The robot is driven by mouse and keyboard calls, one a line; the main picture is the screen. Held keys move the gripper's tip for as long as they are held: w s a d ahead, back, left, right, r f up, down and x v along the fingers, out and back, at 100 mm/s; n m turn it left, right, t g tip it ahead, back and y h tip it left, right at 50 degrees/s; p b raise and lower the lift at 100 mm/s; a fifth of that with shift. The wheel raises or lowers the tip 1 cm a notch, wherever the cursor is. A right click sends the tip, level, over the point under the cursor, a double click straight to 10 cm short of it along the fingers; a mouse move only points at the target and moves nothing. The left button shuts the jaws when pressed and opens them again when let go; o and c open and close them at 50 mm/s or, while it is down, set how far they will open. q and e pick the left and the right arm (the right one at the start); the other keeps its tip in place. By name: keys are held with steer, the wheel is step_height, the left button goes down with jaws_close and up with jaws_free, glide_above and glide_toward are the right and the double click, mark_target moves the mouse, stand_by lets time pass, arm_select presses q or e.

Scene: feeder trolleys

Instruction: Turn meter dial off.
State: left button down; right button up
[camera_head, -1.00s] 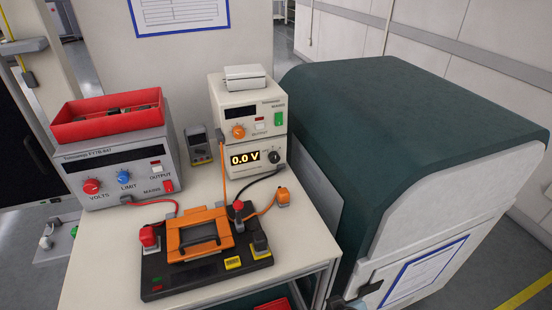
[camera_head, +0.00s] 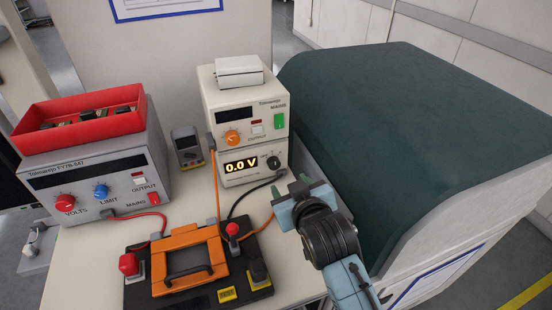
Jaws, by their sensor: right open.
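The meter (camera_head: 241,168) is a cream box with a lit yellow display reading 0.0 V. It stands beneath another cream instrument. Its dial (camera_head: 273,162) is a small black round knob to the right of the display. The knob's exact pointer setting is too small to tell. My right gripper (camera_head: 302,176) is open and empty, just to the right of and slightly below the dial in the picture. It looks apart from the knob, though the depth gap is hard to judge. My left gripper is not in view.
A cream supply (camera_head: 245,110) sits on the meter. A grey supply (camera_head: 95,180) carrying a red bin (camera_head: 80,112) stands left. A handheld multimeter (camera_head: 187,147) is between them. An orange-handled black unit (camera_head: 205,285) with leads lies in front. A dark green cabinet (camera_head: 400,120) borders the right.

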mark_target(275, 166)
steer(key=b+x, duration=0.2)
steer(key=x, duration=1)
steer(key=shift+w+a, duration=0.1)
steer(key=shift+a, duration=0.05)
steer(key=shift+w+f, duration=0.1)
steer(key=shift+w, duration=0.05)
steer(key=c, duration=1)
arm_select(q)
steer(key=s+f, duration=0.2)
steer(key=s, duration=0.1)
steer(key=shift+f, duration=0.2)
arm_select(e)
steer(key=shift+o, duration=0.2)
